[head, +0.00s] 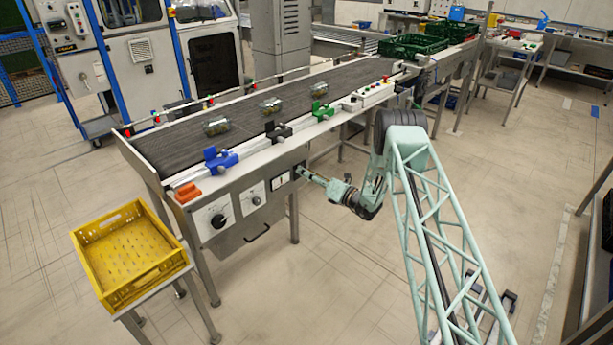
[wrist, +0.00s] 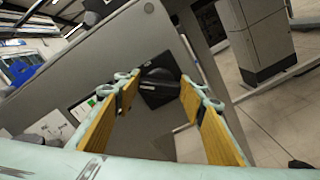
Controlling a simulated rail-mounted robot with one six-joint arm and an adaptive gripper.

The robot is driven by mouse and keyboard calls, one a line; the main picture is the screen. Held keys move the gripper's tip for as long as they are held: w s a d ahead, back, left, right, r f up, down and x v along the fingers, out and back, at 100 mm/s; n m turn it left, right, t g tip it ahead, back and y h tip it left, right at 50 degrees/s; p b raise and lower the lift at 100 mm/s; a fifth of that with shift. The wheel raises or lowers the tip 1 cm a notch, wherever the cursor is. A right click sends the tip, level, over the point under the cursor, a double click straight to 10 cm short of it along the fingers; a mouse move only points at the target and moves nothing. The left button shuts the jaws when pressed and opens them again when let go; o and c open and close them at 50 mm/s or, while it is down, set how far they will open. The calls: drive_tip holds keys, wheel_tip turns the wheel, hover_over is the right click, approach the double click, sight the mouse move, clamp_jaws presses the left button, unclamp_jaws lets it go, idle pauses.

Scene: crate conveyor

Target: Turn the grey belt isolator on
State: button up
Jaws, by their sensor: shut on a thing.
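In the wrist view, the belt isolator (wrist: 158,86) is a dark rotary handle on a black square plate on the grey panel. My gripper (wrist: 162,92) has its two yellow-padded fingers on either side of the handle and is shut on it. In the head view, my gripper (head: 302,171) reaches the right end of the conveyor's front panel, and the arm end hides the isolator there. The handle's exact angle is hard to read.
Left of my gripper, the panel (head: 236,222) carries a large black knob (head: 217,220), a smaller knob (head: 257,200) and a black-and-white plate (head: 280,181). A yellow crate (head: 165,268) stands at left. Open floor lies below.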

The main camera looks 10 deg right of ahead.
drive_tip(key=m+b, duration=0.1)
drive_tip(key=m, duration=0.9)
drive_tip(key=shift+f+b, duration=0.2)
drive_tip(key=shift+b, duration=0.1)
idle(0.4)
drive_tip(key=o, duration=0.8)
drive_tip(key=shift+o, duration=0.2)
drive_tip(key=shift+d, duration=0.15)
drive_tip(key=v, duration=1.1)
drive_tip(key=shift+s+d, duration=0.15)
drive_tip(key=shift+s, duration=0.2)
